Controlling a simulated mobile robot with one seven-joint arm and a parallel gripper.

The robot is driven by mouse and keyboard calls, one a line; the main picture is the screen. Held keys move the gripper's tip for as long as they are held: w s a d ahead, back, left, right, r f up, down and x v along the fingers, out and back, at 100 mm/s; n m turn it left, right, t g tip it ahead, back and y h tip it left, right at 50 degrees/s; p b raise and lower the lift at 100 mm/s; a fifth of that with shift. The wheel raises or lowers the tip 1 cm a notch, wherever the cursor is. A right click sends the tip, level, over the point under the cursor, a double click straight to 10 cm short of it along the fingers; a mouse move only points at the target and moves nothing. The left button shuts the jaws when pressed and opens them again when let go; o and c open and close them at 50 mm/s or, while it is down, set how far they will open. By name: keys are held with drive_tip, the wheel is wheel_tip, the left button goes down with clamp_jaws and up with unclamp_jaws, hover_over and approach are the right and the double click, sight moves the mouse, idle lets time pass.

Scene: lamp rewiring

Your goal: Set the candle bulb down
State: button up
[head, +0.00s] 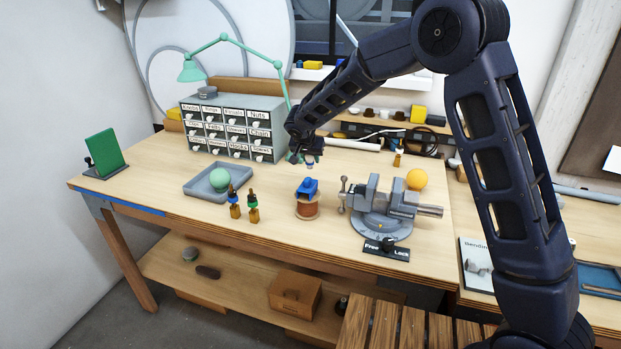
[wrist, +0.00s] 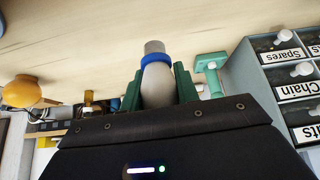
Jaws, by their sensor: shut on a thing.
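My gripper (wrist: 158,88) has green fingers shut on the candle bulb (wrist: 156,60), a pale grey bulb with a blue band and a grey end. In the wrist view the banded end points away from my gripper toward the wooden tabletop. In the head view my gripper (head: 303,158) is over the back of the workbench (head: 150,188), just right of the drawer cabinet. Only a small blue and pale bit of the bulb shows below it there. I cannot tell whether the bulb touches the bench.
The labelled drawer cabinet (head: 233,127) and a green lamp (head: 192,72) stand close left. In front are a grey tray (head: 199,194) with a green ball, two small banded brass pieces (head: 253,209), a copper spool (head: 307,207) and a vise (head: 383,205). Bare bench lies between.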

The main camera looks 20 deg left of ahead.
drive_tip(key=shift+f, duration=4.1)
drive_tip(key=shift+f, duration=0.1)
drive_tip(key=o, duration=1)
drive_tip(key=shift+c, duration=0.2)
drive_tip(key=v, duration=1.2)
